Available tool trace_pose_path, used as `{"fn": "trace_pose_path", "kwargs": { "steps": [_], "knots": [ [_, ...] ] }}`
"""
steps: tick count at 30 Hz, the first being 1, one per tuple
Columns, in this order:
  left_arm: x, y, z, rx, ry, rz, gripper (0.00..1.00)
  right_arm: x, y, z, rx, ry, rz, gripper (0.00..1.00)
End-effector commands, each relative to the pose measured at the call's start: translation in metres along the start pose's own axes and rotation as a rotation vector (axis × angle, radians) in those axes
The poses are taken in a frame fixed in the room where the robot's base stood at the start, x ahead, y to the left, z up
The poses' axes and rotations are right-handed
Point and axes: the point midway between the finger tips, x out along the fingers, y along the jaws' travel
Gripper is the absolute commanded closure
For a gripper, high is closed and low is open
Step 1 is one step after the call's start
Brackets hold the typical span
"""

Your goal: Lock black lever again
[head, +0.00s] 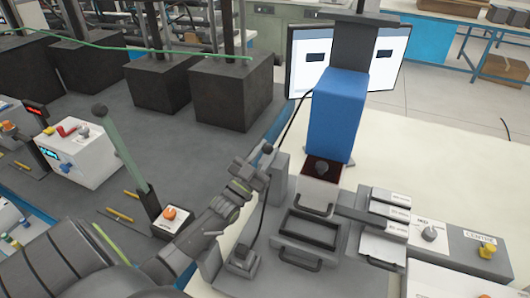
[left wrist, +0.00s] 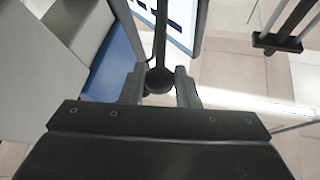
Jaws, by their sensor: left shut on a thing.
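The black lever (head: 262,212) rises from a small grey base (head: 241,258) at the left of the grey machine fixture (head: 300,240). Its thin rod stands roughly upright, and a black ball knob (head: 267,148) shows by my gripper. My left gripper (head: 252,173) reaches in from the lower left and is shut at the lever's top. In the left wrist view the knob (left wrist: 158,80) sits between the two fingers (left wrist: 159,88), with the dark rod running up from it. The exact finger contact is small in the head view. My right gripper is not in view.
A blue column (head: 338,112) stands behind the fixture, above a grey block with a dark recess (head: 322,170). A green-handled lever (head: 122,145) stands left of my arm. Labelled blocks and a yellow knob (head: 487,248) lie right. The pale tabletop (head: 430,160) is clear behind them.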

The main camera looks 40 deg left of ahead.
Motion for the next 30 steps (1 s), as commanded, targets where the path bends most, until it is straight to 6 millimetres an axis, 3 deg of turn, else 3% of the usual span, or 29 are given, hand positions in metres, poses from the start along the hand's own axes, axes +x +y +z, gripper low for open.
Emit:
{"fn": "trace_pose_path", "kwargs": {
  "steps": [26, 27, 30],
  "knots": [
    [-0.0031, 0.0009, 0.0054, 0.0, -0.017, -0.001, 1.0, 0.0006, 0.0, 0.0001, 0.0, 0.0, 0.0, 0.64],
    [-0.0031, 0.0008, 0.0054, 0.0, -0.017, 0.0, 0.71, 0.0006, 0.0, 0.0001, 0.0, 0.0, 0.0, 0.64],
    [-0.0024, 0.0008, 0.0045, 0.0, -0.014, 0.0, 0.58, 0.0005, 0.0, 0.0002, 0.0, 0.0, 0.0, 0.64]
  ]
}}
